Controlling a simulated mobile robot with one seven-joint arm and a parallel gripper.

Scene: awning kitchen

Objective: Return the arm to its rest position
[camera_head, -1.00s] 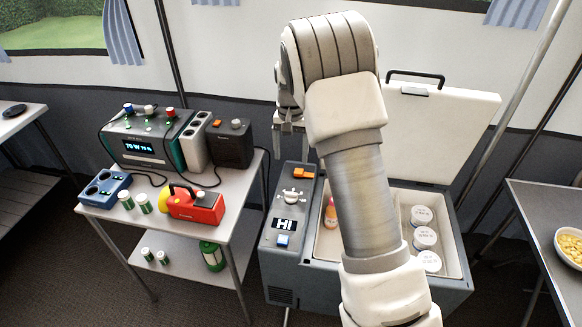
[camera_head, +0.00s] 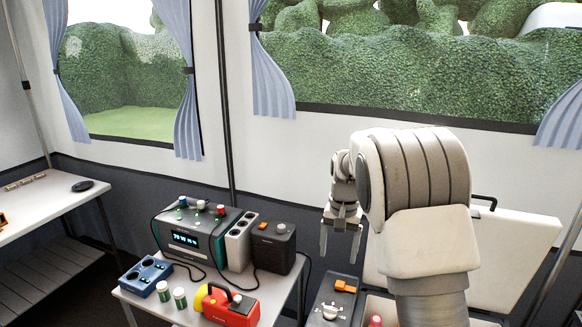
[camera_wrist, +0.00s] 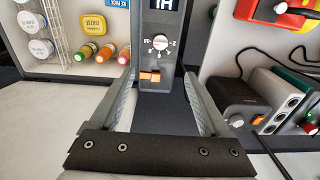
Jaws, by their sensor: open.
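My gripper (camera_head: 341,238) hangs fingers down in the head view, above the back of the gap between the small table and the cool box. Its two fingers are apart with nothing between them. My arm rises in front of it and hides part of the cool box. In the wrist view my gripper (camera_wrist: 160,100) is also open and empty. Beyond its fingers is the cool box's control panel (camera_wrist: 160,62), with a white dial and an orange switch.
The open cool box lid (camera_head: 515,245) stands at right. The small table (camera_head: 160,308) holds a power station (camera_head: 190,240), a dark speaker-like box (camera_head: 273,247), a red torch (camera_head: 228,305) and a blue charger (camera_head: 146,277). In the wrist view, bottles and jars (camera_wrist: 88,50) sit inside the cool box.

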